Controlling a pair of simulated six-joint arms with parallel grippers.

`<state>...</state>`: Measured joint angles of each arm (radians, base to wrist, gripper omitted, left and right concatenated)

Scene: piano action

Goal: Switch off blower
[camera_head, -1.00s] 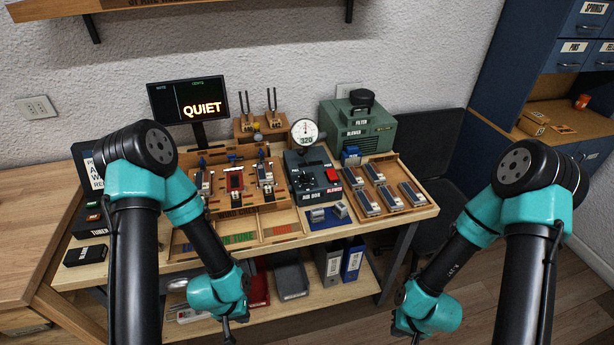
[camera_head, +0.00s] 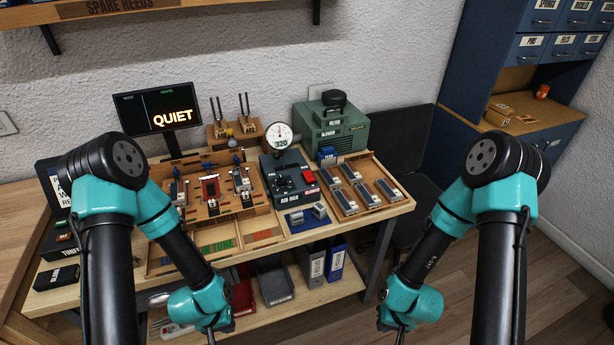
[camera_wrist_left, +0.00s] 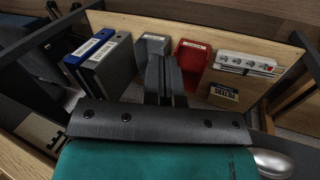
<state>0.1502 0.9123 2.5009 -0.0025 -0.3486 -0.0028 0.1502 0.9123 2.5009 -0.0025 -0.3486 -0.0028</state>
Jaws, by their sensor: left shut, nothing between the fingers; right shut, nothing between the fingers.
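The blower (camera_head: 332,130) is a green box with a black knob-like filter cap on top, at the back right of the bench. In front of it, the dark air box (camera_head: 286,176) carries a red switch (camera_head: 308,178) above a red label reading BLOWER. I cannot tell the switch's position. A round gauge (camera_head: 279,135) above it reads 320. My left gripper (camera_head: 211,339) hangs low in front of the bench, well away from the switch; its shut, empty fingers show in the left wrist view (camera_wrist_left: 165,78). My right gripper (camera_head: 401,337) also hangs low, right of the bench, shut and apart from everything.
A screen (camera_head: 160,108) reads QUIET. A tray with several reed blocks (camera_head: 362,186) lies right of the air box; a wooden jig (camera_head: 210,193) lies left. The lower shelf holds binders (camera_head: 335,258) and bins (camera_head: 274,280). A dark chair-like panel (camera_head: 410,140) stands right of the bench.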

